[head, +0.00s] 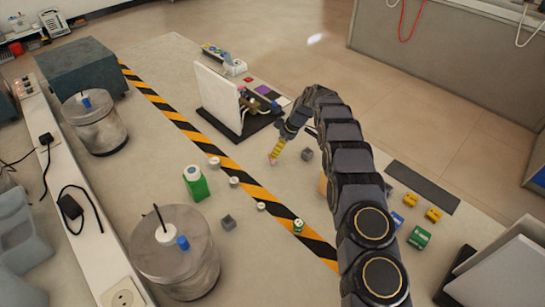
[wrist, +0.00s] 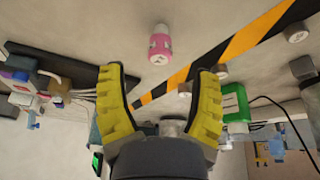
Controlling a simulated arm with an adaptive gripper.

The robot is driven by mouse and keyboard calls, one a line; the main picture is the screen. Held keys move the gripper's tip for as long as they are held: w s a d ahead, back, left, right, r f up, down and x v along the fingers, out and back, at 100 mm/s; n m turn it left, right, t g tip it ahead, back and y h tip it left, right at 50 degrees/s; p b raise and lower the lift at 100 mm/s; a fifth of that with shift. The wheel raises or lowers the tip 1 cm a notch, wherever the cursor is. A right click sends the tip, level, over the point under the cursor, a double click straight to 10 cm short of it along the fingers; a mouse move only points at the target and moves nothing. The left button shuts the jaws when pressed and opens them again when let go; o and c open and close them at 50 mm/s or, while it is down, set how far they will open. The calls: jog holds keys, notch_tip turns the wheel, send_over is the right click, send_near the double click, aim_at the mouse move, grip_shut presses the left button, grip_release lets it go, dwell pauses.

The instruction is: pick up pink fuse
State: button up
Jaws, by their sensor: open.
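The pink fuse (wrist: 160,47) lies on the table in the wrist view, a pink cylinder with a pale end. It is ahead of the fingertips, near the middle between them, with a visible gap. My gripper (wrist: 158,78) has its two yellow fingers spread apart with nothing between them. In the head view my gripper (head: 277,151) points down at the table, and a small bit of the pink fuse (head: 272,161) shows at its tip. The fingers partly hide it there, so I cannot tell its height gap.
A black-and-yellow striped line (head: 185,127) crosses the table. A dark grey cube (head: 307,154) is right of my gripper. A white panel on a black base (head: 262,122) stands behind.

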jog(key=shift+x, duration=3.45)
grip_shut()
